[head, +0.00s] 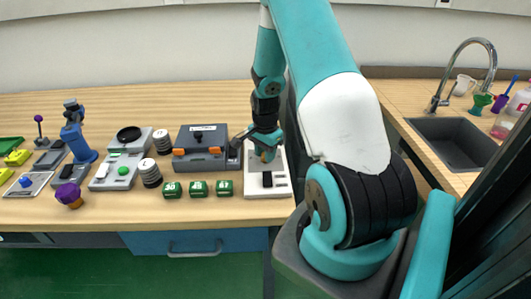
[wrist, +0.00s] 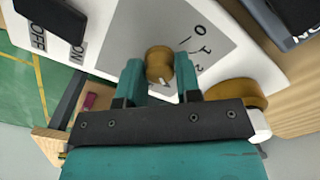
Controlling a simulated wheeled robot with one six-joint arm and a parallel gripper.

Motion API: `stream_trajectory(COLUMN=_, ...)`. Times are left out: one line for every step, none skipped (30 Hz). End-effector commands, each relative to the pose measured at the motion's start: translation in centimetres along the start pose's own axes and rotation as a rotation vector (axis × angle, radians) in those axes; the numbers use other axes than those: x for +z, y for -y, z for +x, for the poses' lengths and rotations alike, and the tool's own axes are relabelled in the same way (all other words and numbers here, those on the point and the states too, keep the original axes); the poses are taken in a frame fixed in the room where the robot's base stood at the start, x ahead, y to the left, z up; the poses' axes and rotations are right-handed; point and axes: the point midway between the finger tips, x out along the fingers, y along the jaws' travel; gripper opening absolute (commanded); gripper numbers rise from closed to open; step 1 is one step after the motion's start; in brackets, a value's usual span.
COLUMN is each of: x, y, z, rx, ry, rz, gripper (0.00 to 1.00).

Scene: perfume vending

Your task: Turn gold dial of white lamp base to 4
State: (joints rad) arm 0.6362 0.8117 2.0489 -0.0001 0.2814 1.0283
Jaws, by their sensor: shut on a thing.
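The white lamp base (head: 281,187) stands at the front edge of the wooden table in the head view, under my arm. In the wrist view the white base (wrist: 110,18) carries a grey dial panel (wrist: 140,28) with the gold dial (wrist: 159,62) on it. My gripper (wrist: 159,73) has one teal finger on each side of the dial and is shut on it. A pale mark on the dial faces the gripper side. The figures 0, 1 and 2 show at the panel's right; others are hidden by the right finger. I cannot tell which figure the mark meets.
A black switch (wrist: 52,16) with ON and OFF labels sits on the base. A brass part (wrist: 238,93) stands close right of my gripper. A grey box with orange parts (head: 200,148) and green blocks (head: 198,188) lie left of the base.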

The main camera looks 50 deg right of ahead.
Motion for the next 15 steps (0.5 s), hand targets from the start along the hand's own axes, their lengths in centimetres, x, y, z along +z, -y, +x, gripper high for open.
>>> stream_trajectory(x=-0.07, y=0.07, z=-0.09, rx=-0.002, ry=-0.002, rz=0.023, gripper=0.08)
stream_trajectory(x=-0.07, y=0.07, z=-0.09, rx=-0.002, ry=-0.002, rz=0.035, gripper=0.08)
stream_trajectory(x=-0.07, y=0.08, z=-0.09, rx=-0.002, ry=-0.002, rz=0.052, gripper=0.08)
stream_trajectory(x=-0.07, y=0.08, z=-0.09, rx=-0.003, ry=-0.002, rz=0.062, gripper=0.08)
stream_trajectory(x=-0.07, y=0.08, z=-0.09, rx=-0.003, ry=-0.002, rz=0.071, gripper=0.08)
stream_trajectory(x=-0.07, y=0.08, z=-0.10, rx=-0.003, ry=-0.002, rz=0.083, gripper=0.08)
stream_trajectory(x=-0.07, y=0.08, z=-0.10, rx=-0.003, ry=-0.002, rz=0.089, gripper=0.08)
stream_trajectory(x=-0.07, y=0.08, z=-0.10, rx=-0.003, ry=-0.002, rz=0.095, gripper=0.08)
stream_trajectory(x=-0.07, y=0.08, z=-0.10, rx=-0.003, ry=-0.002, rz=0.102, gripper=0.08)
stream_trajectory(x=-0.07, y=0.08, z=-0.10, rx=-0.003, ry=-0.002, rz=0.107, gripper=0.08)
stream_trajectory(x=-0.07, y=0.08, z=-0.11, rx=-0.003, ry=-0.002, rz=0.110, gripper=0.08)
stream_trajectory(x=-0.07, y=0.08, z=-0.11, rx=-0.003, ry=-0.002, rz=0.113, gripper=0.08)
stream_trajectory(x=-0.07, y=0.08, z=-0.11, rx=-0.003, ry=-0.002, rz=0.115, gripper=0.08)
stream_trajectory(x=-0.07, y=0.08, z=-0.11, rx=-0.003, ry=-0.002, rz=0.116, gripper=0.08)
stream_trajectory(x=-0.07, y=0.08, z=-0.11, rx=-0.003, ry=-0.002, rz=0.117, gripper=0.08)
